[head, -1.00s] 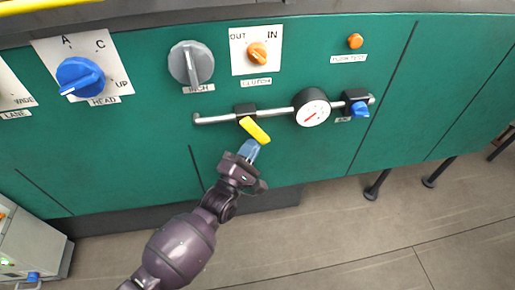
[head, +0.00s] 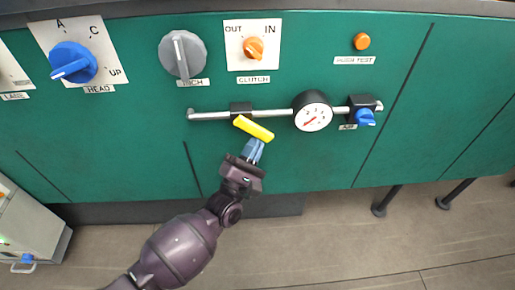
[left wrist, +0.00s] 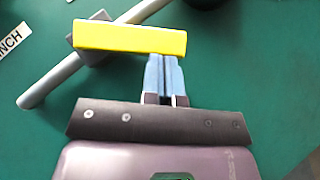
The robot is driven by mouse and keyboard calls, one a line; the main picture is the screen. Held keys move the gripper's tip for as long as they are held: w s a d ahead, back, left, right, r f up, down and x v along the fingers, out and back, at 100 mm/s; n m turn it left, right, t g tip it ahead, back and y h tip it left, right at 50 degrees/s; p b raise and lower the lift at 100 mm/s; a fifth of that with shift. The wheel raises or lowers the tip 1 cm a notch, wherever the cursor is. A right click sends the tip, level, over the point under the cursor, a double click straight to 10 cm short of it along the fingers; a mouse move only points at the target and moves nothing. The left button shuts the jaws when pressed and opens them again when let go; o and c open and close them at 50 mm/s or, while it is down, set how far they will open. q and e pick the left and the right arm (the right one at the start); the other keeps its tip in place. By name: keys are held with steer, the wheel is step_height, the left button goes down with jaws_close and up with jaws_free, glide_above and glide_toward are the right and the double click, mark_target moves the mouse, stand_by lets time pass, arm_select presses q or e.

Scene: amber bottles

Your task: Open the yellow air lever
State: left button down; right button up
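The yellow air lever (head: 253,128) sits on a valve on the grey pipe (head: 210,114). It slants down to the right across the pipe's line. In the left wrist view the yellow lever (left wrist: 130,38) lies nearly level. My left gripper (head: 253,150) is just below the lever's right half. Its blue fingers (left wrist: 165,72) are close together with nothing seen between them. Their tips meet the lever's lower edge in the picture; whether they touch it I cannot tell. My right gripper is not in view.
A pressure gauge (head: 312,112) and a blue knob (head: 365,117) sit on the pipe to the right. Above are a grey knob (head: 183,54), an orange clutch knob (head: 253,47) and an orange button (head: 361,41).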

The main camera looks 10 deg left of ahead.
arm_select(q)
steer(key=shift+w+d+r, duration=0.2)
steer(key=shift+d+r, duration=0.25)
steer(key=shift+d, duration=0.2)
steer(key=shift+w+d+r, duration=0.2)
steer(key=shift+d+r, duration=0.25)
steer(key=shift+d, duration=0.15)
steer(key=shift+w+d+r, duration=0.2)
steer(key=shift+d+r, duration=0.35)
steer(key=shift+r, duration=0.2)
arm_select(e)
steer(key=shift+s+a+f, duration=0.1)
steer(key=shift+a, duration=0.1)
arm_select(q)
steer(key=shift+d+r+p, duration=0.15)
steer(key=shift+r+p, duration=0.05)
steer(key=shift+p, duration=0.1)
glide_toward(271, 137)
steer(key=shift+w+d+r, duration=0.2)
steer(key=shift+r, duration=0.4)
steer(key=shift+w+d+r, duration=0.2)
steer(key=shift+w+r, duration=0.05)
steer(key=shift+r, duration=0.35)
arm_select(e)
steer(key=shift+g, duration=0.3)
